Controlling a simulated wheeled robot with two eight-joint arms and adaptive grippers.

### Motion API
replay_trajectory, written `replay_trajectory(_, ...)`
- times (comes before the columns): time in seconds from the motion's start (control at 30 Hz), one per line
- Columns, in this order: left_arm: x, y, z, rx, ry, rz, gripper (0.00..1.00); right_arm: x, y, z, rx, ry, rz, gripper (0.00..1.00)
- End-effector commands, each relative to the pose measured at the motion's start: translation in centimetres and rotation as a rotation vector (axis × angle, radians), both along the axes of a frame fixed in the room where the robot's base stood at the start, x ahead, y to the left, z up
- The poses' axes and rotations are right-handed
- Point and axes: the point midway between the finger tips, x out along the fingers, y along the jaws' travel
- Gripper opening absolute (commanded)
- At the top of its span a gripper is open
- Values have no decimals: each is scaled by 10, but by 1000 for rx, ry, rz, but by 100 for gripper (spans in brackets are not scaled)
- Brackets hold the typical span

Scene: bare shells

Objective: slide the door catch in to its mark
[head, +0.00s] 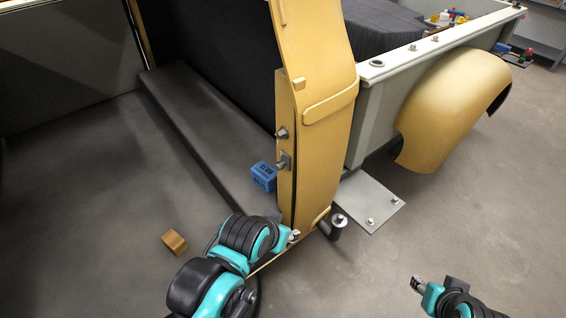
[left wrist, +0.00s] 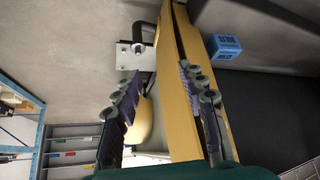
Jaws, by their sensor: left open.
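The tall yellow door panel (head: 318,110) stands upright in the middle of the head view. On its left edge face sit a small round metal knob (head: 282,133) and, below it, a metal catch-like fitting (head: 284,161); I cannot tell which is the door catch, and no mark is clear. My left gripper (head: 292,237) is low beside the panel's foot, below these fittings. In the left wrist view its fingers (left wrist: 160,76) are spread, with the yellow panel (left wrist: 178,110) showing between and behind them. My right gripper (head: 418,284) is at the bottom right, away from the panel; its jaws are too small to read.
A blue block (head: 263,176) lies left of the panel; it also shows in the left wrist view (left wrist: 227,46). A wooden block (head: 174,242) lies on the dark floor. A metal plate (head: 368,200) with bolts and a yellow fender (head: 450,105) stand right.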

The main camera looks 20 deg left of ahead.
Motion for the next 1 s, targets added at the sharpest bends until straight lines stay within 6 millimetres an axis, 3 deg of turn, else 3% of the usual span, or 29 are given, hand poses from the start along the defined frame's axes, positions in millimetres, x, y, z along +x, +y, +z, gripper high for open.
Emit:
replay_trajectory(0.47, 5, 2, 7, 9, 8, -11, 44, 0, 0, 5, 0, 0, 0, 40)
replay_trajectory(0.57, 21, 9, 25, 36, 29, -47, 44, 0, 0, 17, 0, 0, 0, 40)
replay_trajectory(0.8, 90, 49, 73, 133, 117, -233, 44, 0, 0, 60, 0, 0, 0, 40)
replay_trajectory(1.0, 141, 89, 83, 186, 166, -394, 44, 0, 0, 86, 0, 0, 0, 40)
